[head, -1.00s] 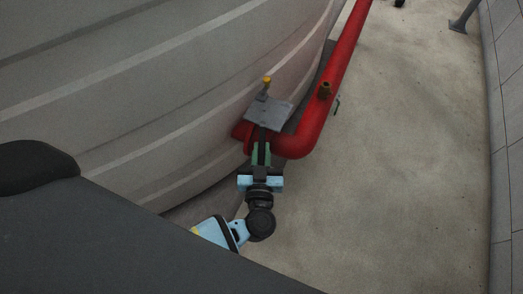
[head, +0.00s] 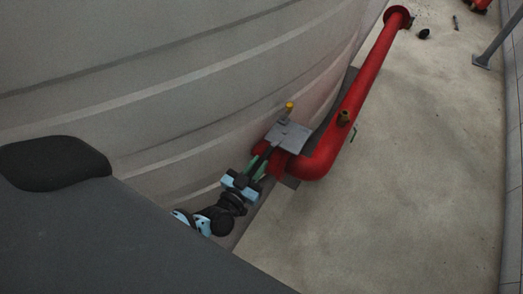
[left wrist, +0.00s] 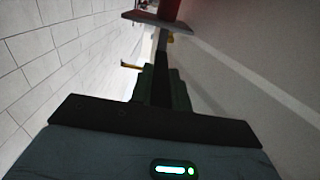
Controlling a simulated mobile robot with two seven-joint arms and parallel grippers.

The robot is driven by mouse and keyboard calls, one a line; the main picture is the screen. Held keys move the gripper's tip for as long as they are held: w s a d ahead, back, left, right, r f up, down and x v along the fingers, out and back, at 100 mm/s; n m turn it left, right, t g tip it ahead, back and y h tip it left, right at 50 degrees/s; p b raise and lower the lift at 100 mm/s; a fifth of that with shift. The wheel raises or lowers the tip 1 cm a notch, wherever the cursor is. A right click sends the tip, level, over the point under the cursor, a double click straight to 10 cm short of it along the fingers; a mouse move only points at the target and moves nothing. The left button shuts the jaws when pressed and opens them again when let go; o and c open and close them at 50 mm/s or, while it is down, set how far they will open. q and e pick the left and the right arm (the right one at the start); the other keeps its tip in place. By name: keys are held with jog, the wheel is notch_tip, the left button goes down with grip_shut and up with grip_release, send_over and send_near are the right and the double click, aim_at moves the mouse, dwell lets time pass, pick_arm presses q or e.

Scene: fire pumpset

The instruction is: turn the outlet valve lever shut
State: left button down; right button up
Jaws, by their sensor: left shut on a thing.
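The outlet valve lever (head: 263,160) is a dark bar that runs out from under a grey square plate (head: 291,136) at the near end of the red pipe. In the head view it points down and left, close along the tank wall. My left gripper (head: 257,170) has green fingers and is shut on the lever's outer part. In the left wrist view the lever (left wrist: 161,45) runs from between my fingers (left wrist: 160,82) up to the plate (left wrist: 157,21). The valve body is mostly hidden beneath the plate. My right gripper is in neither view.
A large pale ribbed tank (head: 180,85) fills the left, close beside my left gripper. The red pipe (head: 365,85) runs away to the upper right and carries a brass fitting (head: 343,118). A yellow-topped stem (head: 289,107) stands behind the plate. The concrete floor (head: 400,190) is open at right.

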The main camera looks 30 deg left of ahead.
pick_arm(q)
jog(key=shift+a, duration=0.1)
jog(key=c, duration=1.5)
grip_release()
jog(key=shift+o, duration=0.8)
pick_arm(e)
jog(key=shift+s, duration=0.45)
pick_arm(q)
jog(key=shift+s, duration=0.1)
